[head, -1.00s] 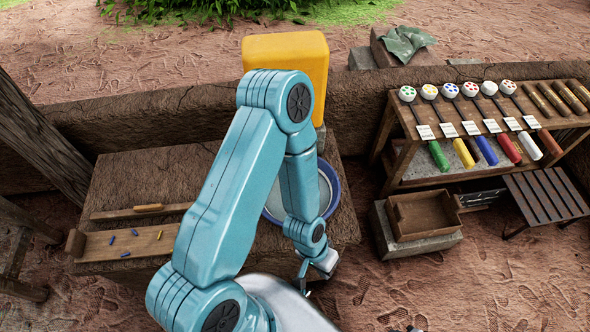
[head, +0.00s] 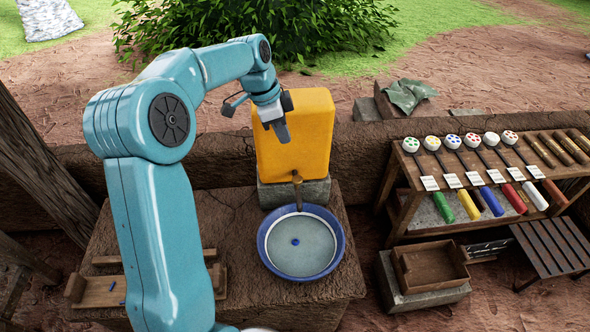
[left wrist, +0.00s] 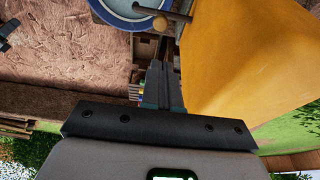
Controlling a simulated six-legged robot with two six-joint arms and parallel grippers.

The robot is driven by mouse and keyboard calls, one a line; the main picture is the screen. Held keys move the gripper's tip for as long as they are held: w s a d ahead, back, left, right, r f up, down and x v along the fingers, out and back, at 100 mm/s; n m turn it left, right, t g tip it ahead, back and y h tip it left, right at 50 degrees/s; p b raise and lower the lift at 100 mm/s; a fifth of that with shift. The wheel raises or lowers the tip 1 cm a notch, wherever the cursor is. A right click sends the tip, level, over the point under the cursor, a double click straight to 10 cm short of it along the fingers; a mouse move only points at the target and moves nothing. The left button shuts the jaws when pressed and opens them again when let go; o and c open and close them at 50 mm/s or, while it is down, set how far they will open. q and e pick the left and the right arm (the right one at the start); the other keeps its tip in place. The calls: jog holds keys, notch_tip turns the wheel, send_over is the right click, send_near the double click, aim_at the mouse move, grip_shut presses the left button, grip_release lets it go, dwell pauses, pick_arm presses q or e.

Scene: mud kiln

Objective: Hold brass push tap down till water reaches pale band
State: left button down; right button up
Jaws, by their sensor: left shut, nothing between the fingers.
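A yellow water container (head: 300,135) stands on a grey block at the back of the mud ledge. The brass push tap (head: 298,190) sticks out low on its front, above a blue-rimmed basin (head: 264,262). The basin looks pale inside, with a small blue spot near its middle; I cannot tell the water level. My left gripper (head: 281,132) is shut and empty, beside the container's upper front left and above the tap. In the left wrist view the shut fingers (left wrist: 162,88) point toward the tap (left wrist: 160,20) and basin (left wrist: 128,12). My right gripper is not in view.
A wooden tray (head: 100,292) with small blue pieces lies on the ledge, partly behind my left arm. A rack (head: 400,205) with colored rollers stands at the right. Below it are a wooden box (head: 428,268) and a slatted stool (head: 552,248). Ground between ledge and rack is clear.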

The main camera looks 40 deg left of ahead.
pick_arm(q)
jog(key=shift+f, duration=0.1)
send_near(296, 179)
jog(key=x, duration=0.2)
jog(key=w+x, duration=0.1)
jog(key=x, duration=0.2)
jog(key=shift+d+f+p, duration=0.1)
jog(key=shift+d+p, duration=0.15)
jog(key=shift+p, duration=0.1)
jog(key=shift+f, duration=0.65)
jog(key=shift+f+b, duration=1)
jog(key=shift+b, duration=0.1)
jog(key=shift+d+r, duration=0.1)
jog(key=shift+r, duration=0.05)
